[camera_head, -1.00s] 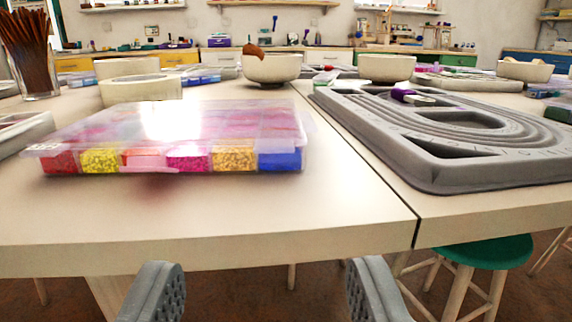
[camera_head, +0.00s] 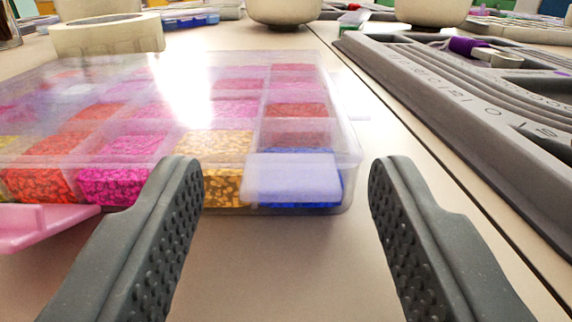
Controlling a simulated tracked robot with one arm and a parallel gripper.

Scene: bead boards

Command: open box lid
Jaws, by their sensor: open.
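The bead box (camera_head: 225,110) is a flat clear plastic case with compartments of red, pink, orange-gold and blue beads. It lies on the table, its front edge facing me. Its clear lid (camera_head: 230,75) lies over the compartments, with bright glare on it. A pale tab (camera_head: 292,178) sits at the front over the blue beads. A pink piece (camera_head: 45,226) sticks out at the front left. My gripper (camera_head: 284,178) is open and empty. Its left finger overlaps the box front in the picture, and its right finger is just right of the box corner; contact cannot be told.
A grey bead board (camera_head: 440,90) with a purple item (camera_head: 468,47) lies to the right, past a table seam. A cream roll (camera_head: 108,36) and bowls (camera_head: 284,8) stand behind the box. The table in front is bare.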

